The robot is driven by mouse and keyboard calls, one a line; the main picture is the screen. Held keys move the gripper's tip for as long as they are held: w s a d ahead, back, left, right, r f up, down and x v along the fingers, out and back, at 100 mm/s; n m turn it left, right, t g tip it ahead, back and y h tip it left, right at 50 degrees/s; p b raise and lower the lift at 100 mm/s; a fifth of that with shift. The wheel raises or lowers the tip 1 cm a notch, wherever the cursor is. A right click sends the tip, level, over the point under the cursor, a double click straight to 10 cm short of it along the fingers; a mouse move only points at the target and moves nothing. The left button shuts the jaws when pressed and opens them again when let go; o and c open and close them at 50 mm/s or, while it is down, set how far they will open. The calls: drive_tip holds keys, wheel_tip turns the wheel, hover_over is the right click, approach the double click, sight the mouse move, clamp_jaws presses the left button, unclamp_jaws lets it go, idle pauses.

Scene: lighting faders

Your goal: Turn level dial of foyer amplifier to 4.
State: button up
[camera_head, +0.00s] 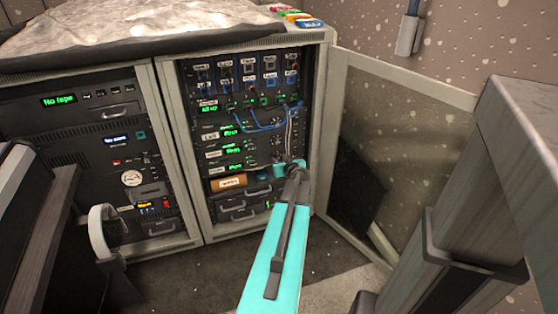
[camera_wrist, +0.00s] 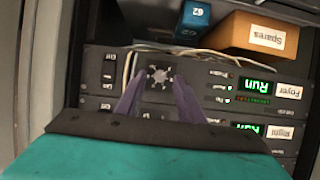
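The foyer amplifier (camera_wrist: 215,88) is upside down in the wrist view, with a "Foyer" label and a green "Run" display. It is the lowest of three similar units in the head view (camera_head: 235,167). Its level dial (camera_wrist: 160,77) is a grey, lobed knob near the middle of the wrist view. My gripper (camera_wrist: 158,84) is open, with one purple-grey finger on each side of the dial. I cannot tell whether the fingers touch it. The dial's setting is too small to read. In the head view my gripper (camera_head: 289,169) hides the dial.
The amplifier labelled Right (camera_wrist: 262,131) is the neighbouring unit. An orange Spares box (camera_wrist: 250,36) and a blue box (camera_wrist: 192,20) sit on the foyer amplifier's other side. Pale cables (camera_wrist: 128,68) hang close to the fingers. The glass rack door (camera_head: 385,140) stands open at right.

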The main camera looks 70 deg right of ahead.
drive_tip(key=shift+w+d+f, duration=0.15)
drive_tip(key=shift+w+d, duration=0.1)
clamp_jaws()
drive_tip(key=shift+f+b, duration=0.1)
drive_tip(key=shift+b, duration=0.35)
